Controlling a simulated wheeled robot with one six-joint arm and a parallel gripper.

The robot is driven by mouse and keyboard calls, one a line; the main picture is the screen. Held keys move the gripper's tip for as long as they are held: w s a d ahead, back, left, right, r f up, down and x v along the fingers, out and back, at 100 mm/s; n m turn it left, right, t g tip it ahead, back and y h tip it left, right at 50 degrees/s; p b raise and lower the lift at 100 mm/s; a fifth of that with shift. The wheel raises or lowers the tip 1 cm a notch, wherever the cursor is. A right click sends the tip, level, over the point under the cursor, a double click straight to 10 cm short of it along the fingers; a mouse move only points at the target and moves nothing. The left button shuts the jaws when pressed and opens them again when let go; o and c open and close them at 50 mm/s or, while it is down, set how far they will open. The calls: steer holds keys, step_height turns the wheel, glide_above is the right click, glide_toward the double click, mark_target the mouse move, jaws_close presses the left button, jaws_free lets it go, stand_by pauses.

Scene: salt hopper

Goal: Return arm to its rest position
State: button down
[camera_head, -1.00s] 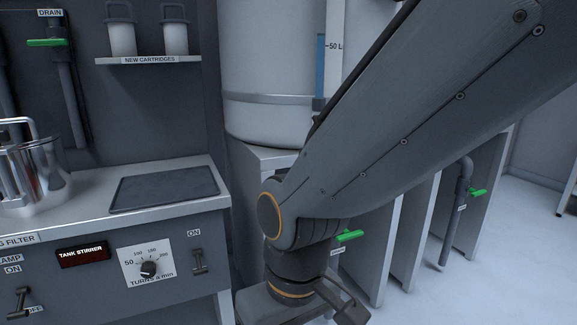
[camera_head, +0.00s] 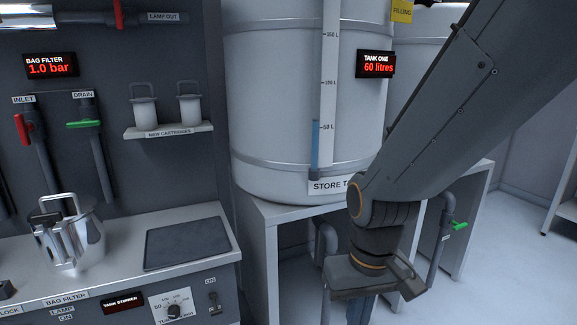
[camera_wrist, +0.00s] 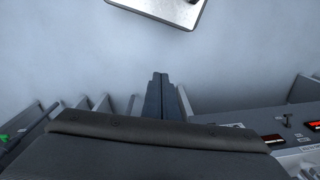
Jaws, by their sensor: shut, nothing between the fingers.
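My arm reaches in from the upper right of the head view and bends down at its wrist. My gripper (camera_head: 360,312) points downward at the bottom edge there, partly cut off, in front of the tank stand. In the wrist view my gripper (camera_wrist: 158,78) shows as two dark fingers together over pale floor. It is shut and empty, with nothing touching the fingertips.
The white store tank (camera_head: 275,100) on its stand is behind my arm. A green-handled valve (camera_head: 459,226) is right of my wrist. Floor at right is open.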

steer(key=s+d+r+m+p, duration=0.2)
steer(key=d+r+p, duration=0.5)
steer(key=r+p, duration=0.1)
steer(key=shift+d+r+p, duration=0.3)
steer(key=shift+r+p, duration=0.05)
steer(key=shift+p, duration=0.1)
stand_by(0.4)
